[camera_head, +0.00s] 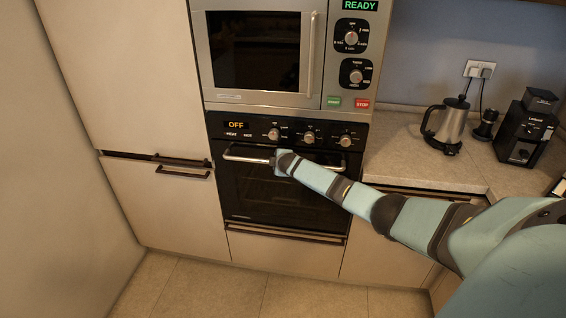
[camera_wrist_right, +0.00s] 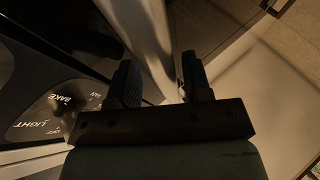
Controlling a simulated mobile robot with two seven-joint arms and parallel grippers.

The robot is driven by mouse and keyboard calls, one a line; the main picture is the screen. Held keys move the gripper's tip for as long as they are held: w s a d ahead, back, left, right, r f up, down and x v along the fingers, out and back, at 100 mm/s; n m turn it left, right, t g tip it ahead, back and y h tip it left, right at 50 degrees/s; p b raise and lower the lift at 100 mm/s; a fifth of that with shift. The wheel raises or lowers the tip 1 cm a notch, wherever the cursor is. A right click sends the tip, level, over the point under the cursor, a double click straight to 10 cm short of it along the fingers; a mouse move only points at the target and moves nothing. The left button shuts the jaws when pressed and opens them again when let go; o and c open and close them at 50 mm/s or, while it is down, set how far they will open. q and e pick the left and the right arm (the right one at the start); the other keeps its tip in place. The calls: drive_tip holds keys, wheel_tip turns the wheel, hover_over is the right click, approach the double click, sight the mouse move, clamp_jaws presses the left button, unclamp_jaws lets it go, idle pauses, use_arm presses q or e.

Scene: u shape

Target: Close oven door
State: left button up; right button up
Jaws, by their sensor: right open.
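The oven (camera_head: 240,128) is built in below the microwave, and its display reads OFF. Its black glass door (camera_head: 260,205) stands upright and looks flush, or nearly flush, with the cabinet fronts; I cannot tell whether a small gap is left. The metal door handle (camera_head: 243,153) runs along the door's top. My right arm reaches in from the right, and my right gripper (camera_head: 266,161) is at the left half of the handle. In the right wrist view, the right gripper (camera_wrist_right: 160,82) has its fingers apart, with a pale metallic surface beyond them. My left gripper is not in view.
The microwave (camera_head: 318,75) above is shut and reads READY. A kettle (camera_head: 447,125) and a coffee grinder (camera_head: 526,127) stand on the counter (camera_head: 405,160) to the right. Cabinet fronts (camera_head: 170,215) flank the oven. The tiled floor (camera_head: 220,290) in front is clear.

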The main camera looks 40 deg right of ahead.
drive_tip(key=v, duration=1.3)
drive_tip(key=shift+r+p, duration=0.3)
drive_tip(key=shift+r, duration=0.05)
drive_tip(key=shift+s+a, duration=0.1)
drive_tip(key=shift+s, duration=0.05)
drive_tip(key=s+a+f+m+y+p, duration=0.1)
drive_tip(key=s+a+f+y, duration=0.2)
drive_tip(key=s+a+f, duration=0.6)
drive_tip(key=s+a+f+y, duration=0.2)
drive_tip(key=s+a+f, duration=0.35)
drive_tip(key=a, duration=0.55)
drive_tip(key=s+a+m+y, duration=0.1)
drive_tip(key=s+a+m, duration=0.2)
drive_tip(key=s+a, duration=0.4)
drive_tip(key=s+a+r+m+y+p, duration=0.1)
drive_tip(key=s+a+m, duration=0.2)
drive_tip(key=s+a, duration=0.4)
drive_tip(key=s, duration=0.8)
drive_tip(key=shift+s+a+r+y, duration=0.15)
drive_tip(key=shift+s+a+y, duration=0.2)
drive_tip(key=shift+y, duration=0.05)
